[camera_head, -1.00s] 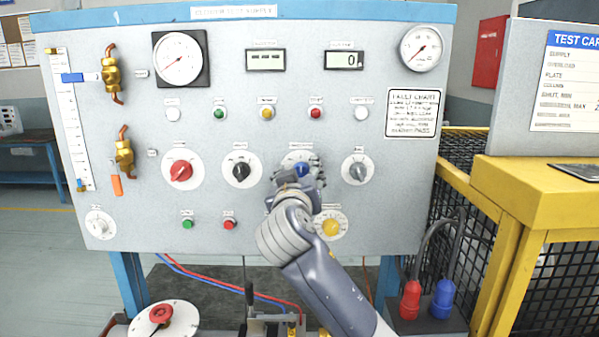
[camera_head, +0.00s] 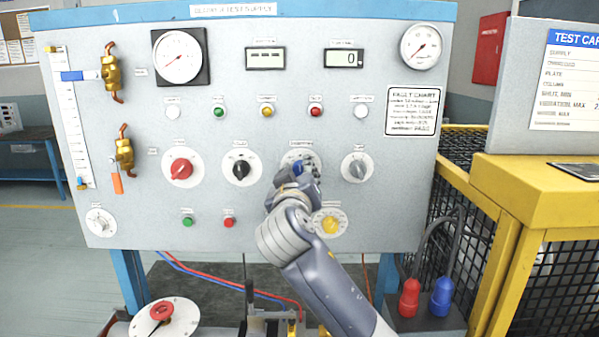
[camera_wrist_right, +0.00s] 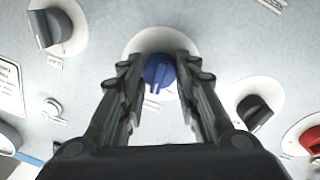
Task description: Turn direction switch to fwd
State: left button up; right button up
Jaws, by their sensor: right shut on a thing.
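The direction switch is a blue knob (camera_head: 298,168) on a round white dial plate (camera_head: 287,158) in the middle row of the grey panel. The knob also shows in the right wrist view (camera_wrist_right: 158,72), between the two fingers. My right gripper (camera_head: 306,170) is at the panel, shut on the blue knob, and covers much of the dial in the head view. In the right wrist view the right gripper (camera_wrist_right: 160,85) has a finger on each side of the knob. The dial markings are too small or hidden to read. My left gripper is not in view.
A black knob (camera_head: 241,169) and a red knob (camera_head: 181,169) are left of the switch, a grey knob (camera_head: 358,168) right. A yellow knob (camera_head: 331,225) is just below, close to my right wrist. A yellow-framed cage (camera_head: 520,215) stands at the right.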

jog(key=n+p, duration=0.2)
jog(key=n, duration=0.3)
jog(key=shift+r+n, duration=0.1)
jog(key=shift+n, duration=0.2)
jog(key=shift+n+p, duration=0.65)
jog(key=shift+n, duration=0.25)
jog(key=o, duration=1.1)
jog(key=shift+a+f, duration=0.1)
jog(key=shift+f, duration=0.1)
jog(key=shift+c, duration=0.2)
jog(key=shift+s, duration=0.15)
jog(key=s, duration=1.1)
jog(key=shift+s+a+f, duration=0.3)
jog(key=shift+s+f, duration=0.05)
jog(key=shift+f, duration=0.1)
